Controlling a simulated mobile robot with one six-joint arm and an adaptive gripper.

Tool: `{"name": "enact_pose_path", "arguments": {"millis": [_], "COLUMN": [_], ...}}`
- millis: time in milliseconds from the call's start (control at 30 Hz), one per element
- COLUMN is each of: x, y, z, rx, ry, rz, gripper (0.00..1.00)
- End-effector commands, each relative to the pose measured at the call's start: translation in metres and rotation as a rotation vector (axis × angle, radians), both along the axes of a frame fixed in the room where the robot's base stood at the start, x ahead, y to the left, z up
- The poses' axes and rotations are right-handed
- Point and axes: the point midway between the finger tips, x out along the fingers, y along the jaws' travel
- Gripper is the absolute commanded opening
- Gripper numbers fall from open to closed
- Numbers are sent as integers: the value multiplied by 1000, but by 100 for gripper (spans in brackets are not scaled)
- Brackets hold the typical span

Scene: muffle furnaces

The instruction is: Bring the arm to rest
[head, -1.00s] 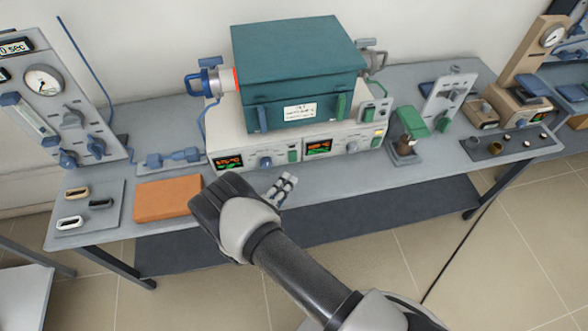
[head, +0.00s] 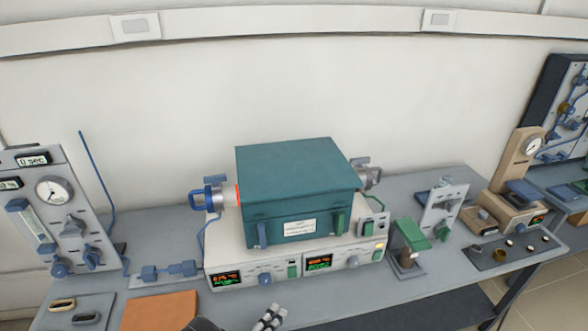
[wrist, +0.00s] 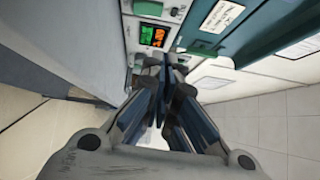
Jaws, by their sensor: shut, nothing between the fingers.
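My gripper (head: 269,318) shows only at the bottom edge of the head view, in front of the furnace's control base. In the wrist view my gripper (wrist: 168,75) is shut, its dark fingers drawn together with nothing between them. Beyond the fingers in the wrist view are a lit display (wrist: 152,35) and the teal furnace body (wrist: 235,25). The teal muffle furnace (head: 298,185) sits shut on its pale control base (head: 290,272) on the bench. Most of my arm is below the head view.
The grey bench (head: 400,290) runs along the wall. A gauge panel (head: 55,215) stands at left. An orange block (head: 160,312) and small dishes lie at front left. A green-topped device (head: 410,237) and a tan gauge stand (head: 520,180) stand at right.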

Motion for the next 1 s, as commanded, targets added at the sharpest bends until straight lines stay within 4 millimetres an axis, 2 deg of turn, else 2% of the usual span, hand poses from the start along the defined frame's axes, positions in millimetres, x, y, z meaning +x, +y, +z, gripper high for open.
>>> {"name": "enact_pose_path", "arguments": {"millis": [67,167,267,333,467,567,700,833,1000], "x": [3,12,22,26,20,7,-21,-54,-102], "y": [-3,-15,-40,-63,-108,-140,-180,-210,-234], "z": [7,32,72,103,156,193,236,269,303], "rx": [25,113,268,400,644,827,1073,1292,1558], "ry": [-9,-40,-101,-163,-298,-422,-621,-834,-1144], "rz": [-22,-100,-240,-361,-584,-753,-987,-1199,-1469], "gripper": [0,0,0,0,0,0,0,0,0]}}
